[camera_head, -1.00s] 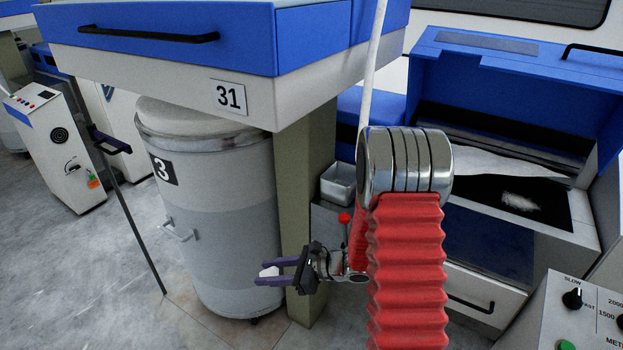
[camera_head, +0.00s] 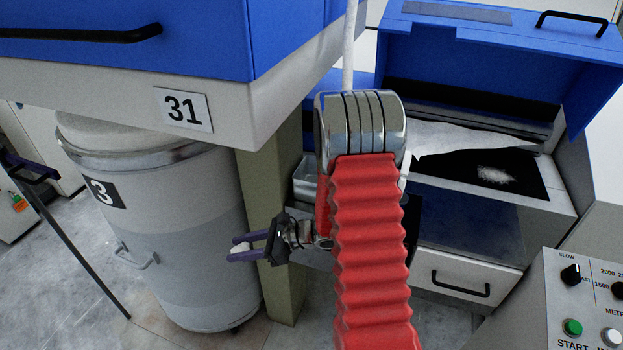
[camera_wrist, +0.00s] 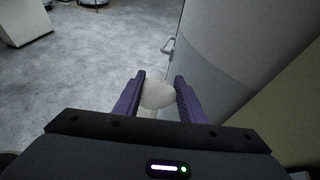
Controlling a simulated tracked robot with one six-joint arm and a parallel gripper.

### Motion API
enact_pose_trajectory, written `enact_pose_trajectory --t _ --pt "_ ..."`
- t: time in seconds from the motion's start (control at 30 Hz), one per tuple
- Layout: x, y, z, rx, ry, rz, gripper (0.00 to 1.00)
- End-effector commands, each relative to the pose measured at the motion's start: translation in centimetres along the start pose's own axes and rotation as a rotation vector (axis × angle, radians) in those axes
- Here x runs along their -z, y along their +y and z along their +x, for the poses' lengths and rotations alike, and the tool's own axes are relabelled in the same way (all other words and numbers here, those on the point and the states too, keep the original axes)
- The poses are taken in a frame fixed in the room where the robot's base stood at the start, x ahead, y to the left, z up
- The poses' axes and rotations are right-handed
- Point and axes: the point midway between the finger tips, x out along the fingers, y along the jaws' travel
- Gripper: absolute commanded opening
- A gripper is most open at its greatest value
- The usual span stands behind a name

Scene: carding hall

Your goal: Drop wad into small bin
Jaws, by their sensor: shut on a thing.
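My gripper (camera_head: 232,249) has two purple fingers shut on a small white wad (camera_wrist: 157,94). In the wrist view the wad sits between the fingertips (camera_wrist: 159,78); in the head view only a bit of it shows. The gripper points left, in front of the post and beside the large can. A small open metal bin (camera_head: 303,184) stands behind my red arm, to the right of the post and above the gripper in the picture. My arm hides its right part, and its inside is barely visible.
A large grey can (camera_head: 170,215) marked 3 stands left under the blue machine (camera_head: 120,55) marked 31. A post (camera_head: 283,270) stands beside it. An open blue-lidded machine with white fluff (camera_head: 495,175) is at right. A control panel (camera_head: 585,300) is at lower right.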

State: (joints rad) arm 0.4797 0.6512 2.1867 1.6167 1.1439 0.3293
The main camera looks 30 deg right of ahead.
Motion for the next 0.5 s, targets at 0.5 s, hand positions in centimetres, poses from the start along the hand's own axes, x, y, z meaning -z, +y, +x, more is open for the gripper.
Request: enact_pose_trajectory --t 0.5 --pt "-0.9 -0.1 -0.9 0.005 -0.001 0.000 0.16"
